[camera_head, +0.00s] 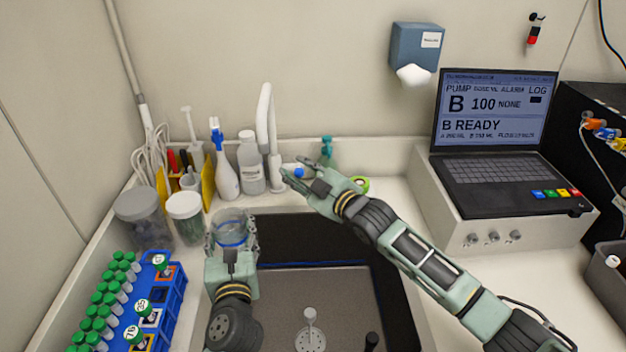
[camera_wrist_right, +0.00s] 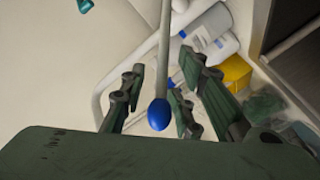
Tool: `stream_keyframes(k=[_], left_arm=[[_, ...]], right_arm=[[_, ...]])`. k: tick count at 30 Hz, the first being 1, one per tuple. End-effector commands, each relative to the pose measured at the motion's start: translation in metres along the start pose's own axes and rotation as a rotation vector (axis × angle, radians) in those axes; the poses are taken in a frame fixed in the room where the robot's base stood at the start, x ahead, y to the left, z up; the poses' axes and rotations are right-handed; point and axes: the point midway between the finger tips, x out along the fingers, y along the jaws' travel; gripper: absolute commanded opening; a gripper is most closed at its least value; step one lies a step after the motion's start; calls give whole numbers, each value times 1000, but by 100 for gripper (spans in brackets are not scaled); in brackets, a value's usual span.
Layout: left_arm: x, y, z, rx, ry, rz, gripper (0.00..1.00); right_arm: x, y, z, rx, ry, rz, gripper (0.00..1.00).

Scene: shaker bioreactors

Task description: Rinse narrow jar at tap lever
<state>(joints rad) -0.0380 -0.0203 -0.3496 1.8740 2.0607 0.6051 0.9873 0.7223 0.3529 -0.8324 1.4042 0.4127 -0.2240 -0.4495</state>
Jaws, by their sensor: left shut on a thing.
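The narrow jar (camera_head: 231,222) is clear with a blue band. My left gripper (camera_head: 232,240) is shut on it and holds it upright at the sink's back left corner. The white tap (camera_head: 266,130) rises behind the sink, to the right of the jar. My right gripper (camera_head: 299,169) is at the tap lever, whose blue end (camera_head: 298,172) shows between its fingers. In the right wrist view the blue lever knob (camera_wrist_right: 159,114) lies between the spread fingers (camera_wrist_right: 152,100), with gaps visible beside it. I see no running water.
The sink (camera_head: 330,285) has a drain strainer (camera_head: 311,338). A spray bottle (camera_head: 226,170), a white bottle (camera_head: 250,165) and lidded jars (camera_head: 186,215) stand left of the tap. A blue tube rack (camera_head: 160,300) fills the left counter. A laptop (camera_head: 495,140) stands right.

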Motion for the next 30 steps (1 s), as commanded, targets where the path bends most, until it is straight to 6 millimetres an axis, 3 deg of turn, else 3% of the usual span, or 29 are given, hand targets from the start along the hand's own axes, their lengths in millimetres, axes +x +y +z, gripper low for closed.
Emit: stream_keyframes(k=[18, 30], left_arm=[[0, 0, 1, 0, -2, 0, 22], [0, 0, 1, 0, -2, 0, 22]], right_arm=[[-103, -1, 2, 1, -2, -1, 29], [-114, 0, 0, 0, -1, 0, 29]])
